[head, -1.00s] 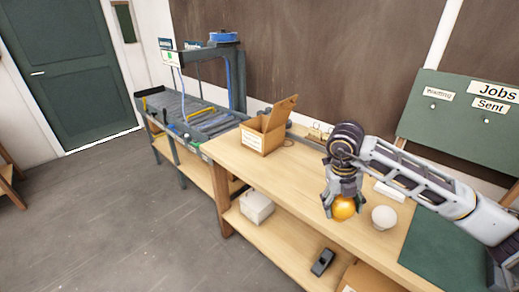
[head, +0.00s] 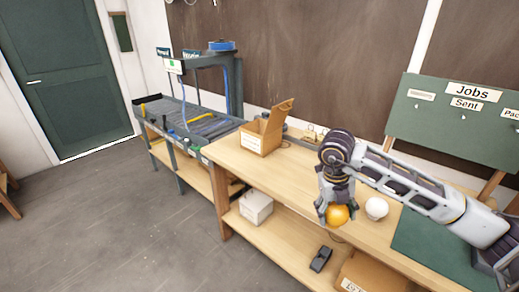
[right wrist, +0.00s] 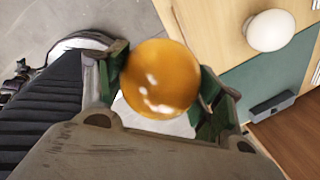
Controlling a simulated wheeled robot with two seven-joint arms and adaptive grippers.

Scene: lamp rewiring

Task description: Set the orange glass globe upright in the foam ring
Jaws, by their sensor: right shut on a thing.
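The orange glass globe (head: 338,215) is in my right gripper (head: 335,210), by the front edge of the workbench in the head view. In the right wrist view the globe (right wrist: 160,80) sits between the two green-padded fingers of the right gripper (right wrist: 162,90), with floor and a pale surface behind it. I cannot make out the globe's opening, so I cannot tell if it is upright. I cannot make out the foam ring in either view. My left gripper is not in view.
A white globe (head: 377,208) stands on the bench just right of the orange one; it also shows in the right wrist view (right wrist: 270,30). A green mat (head: 425,245) lies further right. An open cardboard box (head: 262,138) stands at the bench's far left end.

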